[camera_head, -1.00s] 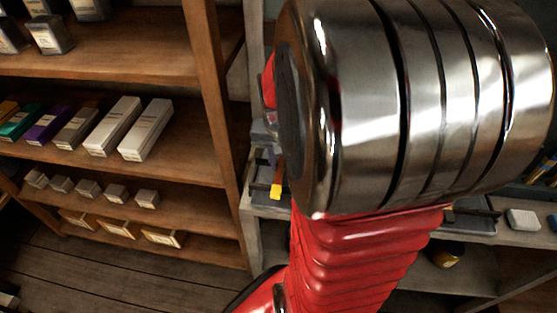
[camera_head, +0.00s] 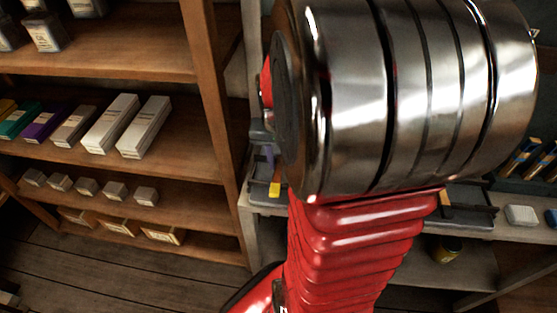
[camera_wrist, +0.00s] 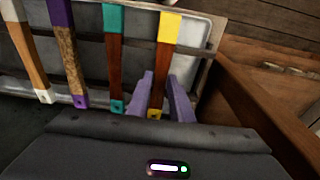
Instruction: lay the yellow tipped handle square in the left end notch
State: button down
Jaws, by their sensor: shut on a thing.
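The yellow tipped handle (camera_wrist: 164,60) has a reddish brown shaft and yellow ends. In the wrist view it lies between the purple fingers of my gripper (camera_wrist: 160,78), which is shut on it.
In the wrist view a teal tipped handle (camera_wrist: 114,55), a purple tipped handle (camera_wrist: 69,50) and a white tipped handle (camera_wrist: 28,55) lie left of it. A wooden post (camera_wrist: 225,105) stands close on the right. Shelves with boxes (camera_head: 144,127) stand left in the head view.

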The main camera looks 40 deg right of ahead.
jog(key=shift+f, duration=0.4)
jog(key=c, duration=1.5)
grip_release()
jog(key=shift+o, duration=0.5)
jog(key=o, duration=0.3)
jog(key=shift+r, duration=3.5)
